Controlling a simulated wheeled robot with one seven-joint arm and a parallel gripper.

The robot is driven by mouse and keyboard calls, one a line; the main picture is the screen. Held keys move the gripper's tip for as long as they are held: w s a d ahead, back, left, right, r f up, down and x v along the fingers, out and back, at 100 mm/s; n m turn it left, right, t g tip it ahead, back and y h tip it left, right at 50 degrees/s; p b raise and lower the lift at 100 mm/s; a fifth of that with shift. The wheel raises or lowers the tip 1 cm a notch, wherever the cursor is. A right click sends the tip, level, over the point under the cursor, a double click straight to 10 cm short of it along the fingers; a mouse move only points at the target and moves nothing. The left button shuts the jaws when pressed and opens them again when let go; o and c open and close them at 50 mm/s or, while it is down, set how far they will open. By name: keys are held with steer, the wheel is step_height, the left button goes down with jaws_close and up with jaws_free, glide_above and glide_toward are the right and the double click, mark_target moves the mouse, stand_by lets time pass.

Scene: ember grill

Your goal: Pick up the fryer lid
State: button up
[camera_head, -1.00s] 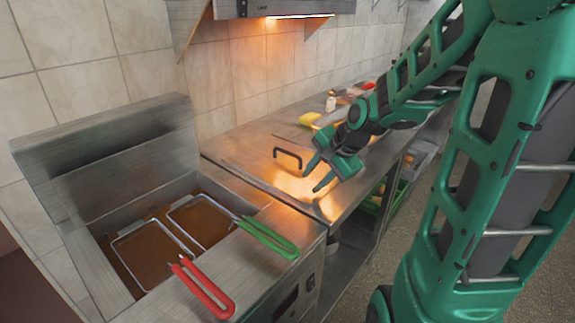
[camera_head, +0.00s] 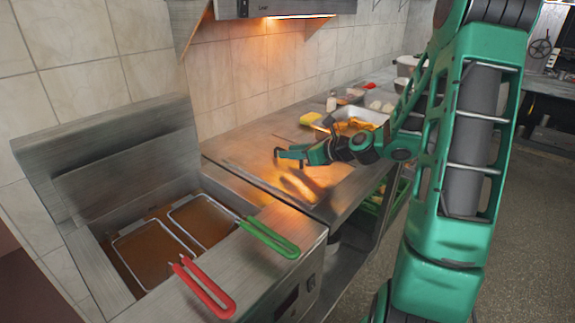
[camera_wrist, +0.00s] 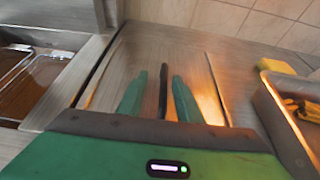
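The fryer lid (camera_head: 245,148) is a flat metal sheet lying on the counter beside the fryer. Its upright dark handle (camera_wrist: 163,88) stands between my two fingers in the wrist view. The lid's surface also shows around the fingers in the wrist view (camera_wrist: 195,75). My gripper (camera_head: 282,154) is at the handle, with one finger on each side. In the wrist view my gripper (camera_wrist: 160,85) is open, with narrow gaps between the fingers and the handle. In the head view my gripper covers most of the handle.
The fryer (camera_head: 95,190) stands at left with two baskets, one with a red handle (camera_head: 205,290) and one with a green handle (camera_head: 268,238). A metal tray of food (camera_head: 362,115) and a yellow sponge (camera_head: 310,118) sit farther along the counter. A tiled wall (camera_head: 215,90) runs behind.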

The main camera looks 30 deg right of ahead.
steer(key=shift+d+f+x, duration=0.1)
steer(key=shift+d+x, duration=0.05)
steer(key=shift+x, duration=1)
steer(key=shift+d+f+x, duration=0.1)
steer(key=shift+x, duration=1.1)
steer(key=shift+d+f+x, duration=0.1)
steer(key=shift+d+x, duration=0.05)
steer(key=shift+x, duration=1)
steer(key=shift+r, duration=0.1)
jaws_close()
